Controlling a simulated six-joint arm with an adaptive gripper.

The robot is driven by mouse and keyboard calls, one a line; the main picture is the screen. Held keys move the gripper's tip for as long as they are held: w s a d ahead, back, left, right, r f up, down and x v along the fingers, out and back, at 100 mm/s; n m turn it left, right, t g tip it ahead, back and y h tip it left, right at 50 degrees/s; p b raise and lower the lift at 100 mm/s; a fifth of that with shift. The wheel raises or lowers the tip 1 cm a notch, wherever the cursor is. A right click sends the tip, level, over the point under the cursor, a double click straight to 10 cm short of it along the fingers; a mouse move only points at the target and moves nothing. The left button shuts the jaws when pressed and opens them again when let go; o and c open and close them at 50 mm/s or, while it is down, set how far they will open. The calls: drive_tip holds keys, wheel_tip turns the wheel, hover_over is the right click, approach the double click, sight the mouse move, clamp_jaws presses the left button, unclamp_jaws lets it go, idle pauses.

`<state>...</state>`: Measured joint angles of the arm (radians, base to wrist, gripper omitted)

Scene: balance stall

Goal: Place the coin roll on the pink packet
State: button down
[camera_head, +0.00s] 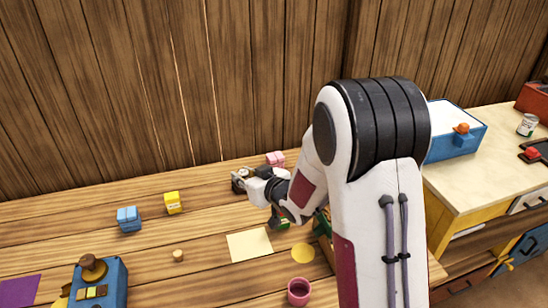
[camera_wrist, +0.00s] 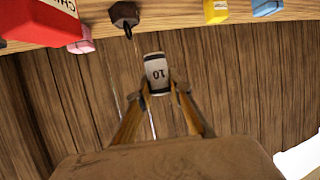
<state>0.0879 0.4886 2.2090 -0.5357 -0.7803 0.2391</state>
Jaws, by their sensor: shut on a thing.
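The coin roll (camera_wrist: 157,72), a pale cylinder with a dark band and a "10" on it, is between my fingertips in the wrist view. My gripper (camera_wrist: 161,90) is shut on it. In the head view my gripper (camera_head: 240,180) is above the back of the wooden table, left of and in front of the pink packet (camera_head: 275,158). The arm hides part of this area. The pink packet also shows in the wrist view (camera_wrist: 82,42), at the upper left, partly covered by a red box. The roll is apart from the packet.
The red box (camera_wrist: 45,20) with lettering and a dark weight-like object (camera_wrist: 124,14) are near the packet in the wrist view. A yellow packet (camera_head: 173,203) and a blue packet (camera_head: 129,219) stand to the left. The plank wall is close behind. A pale sheet (camera_head: 249,245) lies in front.

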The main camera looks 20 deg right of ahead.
wheel_tip(320, 180, up, 7)
drive_tip(key=shift+r, duration=0.1)
drive_tip(key=shift+w+d, duration=0.5)
drive_tip(key=shift+w, duration=1.25)
drive_tip(key=m+h, duration=0.1)
hover_over(275, 155)
drive_tip(key=shift+s+f, duration=0.15)
drive_tip(key=shift+f, duration=2.5)
drive_tip(key=shift+f, duration=3.1)
drive_tip(key=shift+f, duration=1.9)
